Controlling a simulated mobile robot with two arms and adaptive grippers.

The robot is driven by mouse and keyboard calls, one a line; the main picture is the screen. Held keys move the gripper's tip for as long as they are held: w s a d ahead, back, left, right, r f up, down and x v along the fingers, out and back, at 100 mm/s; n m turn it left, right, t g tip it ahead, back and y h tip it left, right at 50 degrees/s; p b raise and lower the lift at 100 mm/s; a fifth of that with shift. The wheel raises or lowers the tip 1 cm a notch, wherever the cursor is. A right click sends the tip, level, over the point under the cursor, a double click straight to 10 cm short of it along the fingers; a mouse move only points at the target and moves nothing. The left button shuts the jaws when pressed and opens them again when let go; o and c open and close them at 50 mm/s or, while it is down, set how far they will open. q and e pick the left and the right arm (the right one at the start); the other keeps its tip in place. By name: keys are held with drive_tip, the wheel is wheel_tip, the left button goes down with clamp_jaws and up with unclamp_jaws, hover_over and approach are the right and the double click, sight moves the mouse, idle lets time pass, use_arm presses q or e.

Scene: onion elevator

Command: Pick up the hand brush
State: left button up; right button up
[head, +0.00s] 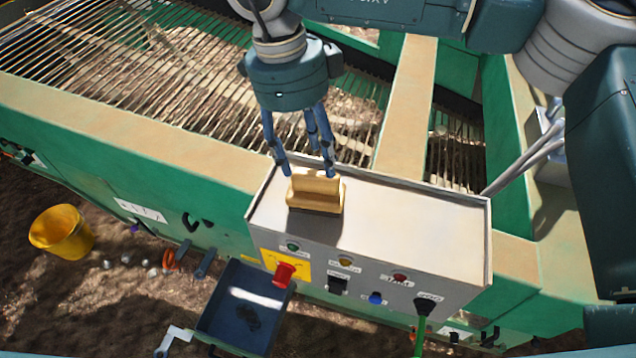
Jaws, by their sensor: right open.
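The hand brush (316,193) is a tan wooden block on top of the grey control box (400,215), near the box's left end. My right gripper (305,172) comes down from above with its blue fingers spread. The fingertips are at the far side of the brush, one towards each end. I cannot tell whether they touch it. The bristles are not visible. My left gripper is not in view.
The box front carries a red knob (284,274) and several buttons. A dark tray (244,308) hangs below it. A slatted conveyor (180,70) lies behind, within green and tan frame beams. A yellow bucket (62,233) stands on soil at left.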

sight(315, 176)
drive_tip(key=shift+f, duration=0.4)
drive_tip(key=f+p, duration=0.2)
drive_tip(key=f, duration=0.1)
drive_tip(key=d+f+p, duration=0.1)
drive_tip(key=shift+s+f+p, duration=0.3)
drive_tip(key=shift+f+p, duration=0.05)
drive_tip(key=shift+f, duration=0.4)
drive_tip(key=shift+f+b, duration=0.1)
drive_tip(key=shift+b, duration=0.25)
clamp_jaws()
